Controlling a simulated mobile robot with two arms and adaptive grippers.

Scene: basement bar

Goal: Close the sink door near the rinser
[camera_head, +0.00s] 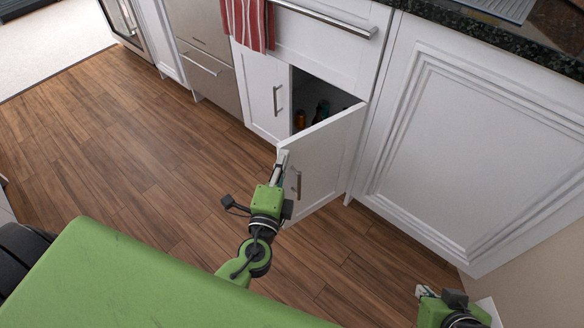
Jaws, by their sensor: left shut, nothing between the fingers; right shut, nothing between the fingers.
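The right-hand white sink cabinet door (328,160) stands open, swung out over the floor. Its metal handle (298,182) faces my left arm. My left gripper (281,164) is shut and empty at the door's free edge; I cannot tell whether it touches. The neighbouring left door (262,97) is closed. Inside the opening, dark and amber bottles (320,111) show in shadow. My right gripper (424,292) is at the bottom right edge of the view, low and away from the door, shut and empty. The sink and rinser are not clearly visible.
A red striped towel (250,22) hangs at the bar handle (325,18) above. A dark stone counter (490,32) runs along the top right, over a white panel (480,140). The wooden floor (130,150) to the left is clear.

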